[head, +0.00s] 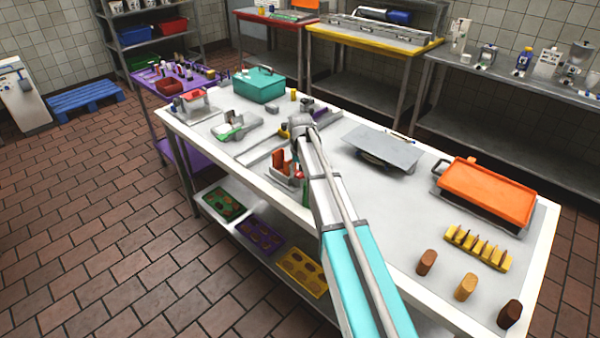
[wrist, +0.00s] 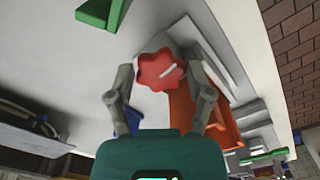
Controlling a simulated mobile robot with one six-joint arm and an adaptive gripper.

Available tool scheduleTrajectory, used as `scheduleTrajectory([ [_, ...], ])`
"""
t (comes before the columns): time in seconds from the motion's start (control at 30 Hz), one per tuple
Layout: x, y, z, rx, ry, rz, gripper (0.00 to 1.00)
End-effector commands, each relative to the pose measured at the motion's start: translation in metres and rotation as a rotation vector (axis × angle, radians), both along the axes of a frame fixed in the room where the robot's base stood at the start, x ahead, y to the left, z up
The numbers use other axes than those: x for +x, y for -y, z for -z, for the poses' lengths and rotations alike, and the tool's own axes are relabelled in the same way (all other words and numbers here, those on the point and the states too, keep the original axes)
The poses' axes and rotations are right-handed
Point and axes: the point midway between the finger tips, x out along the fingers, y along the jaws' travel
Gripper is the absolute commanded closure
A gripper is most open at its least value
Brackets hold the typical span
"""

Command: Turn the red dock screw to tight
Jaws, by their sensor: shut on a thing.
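The red dock screw (wrist: 160,70) shows in the wrist view as a red lobed knob with a white line on its top. The line slants up to the right. My gripper (wrist: 160,77) has one finger on each side of the knob and is shut on it. The knob is on a grey dock fixture (wrist: 183,45) on the white worktable. In the head view my arm covers most of the dock area, and I cannot make out the knob or the fingertips clearly there.
On the worktable (head: 400,220), an orange-brown piece (head: 283,162) stands beside my arm. A teal box (head: 260,84) is at the back left. A grey plate (head: 383,147) and an orange tray (head: 487,188) lie to the right. Brown and tan cylinders (head: 466,287) stand near the front right.

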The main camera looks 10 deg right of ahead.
Motion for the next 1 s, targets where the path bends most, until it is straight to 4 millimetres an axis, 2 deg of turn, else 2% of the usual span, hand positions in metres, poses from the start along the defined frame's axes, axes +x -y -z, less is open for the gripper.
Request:
scheduleTrajectory([
  [0.33, -0.003, -0.0003, 0.0003, 0.0, -0.007, 0.003, 0.81],
  [0.37, -0.003, -0.0003, 0.0003, 0.0, -0.007, 0.002, 0.3],
  [0.5, -0.0023, 0.0, 0.0003, 0.0, -0.005, 0.002, 0.04],
  [0.53, -0.002, 0.0001, 0.0003, 0.0, -0.004, 0.002, 0.0],
  [1.0, -0.0005, 0.0006, -0.0018, 0.0, -0.001, 0.002, 0.0],
])
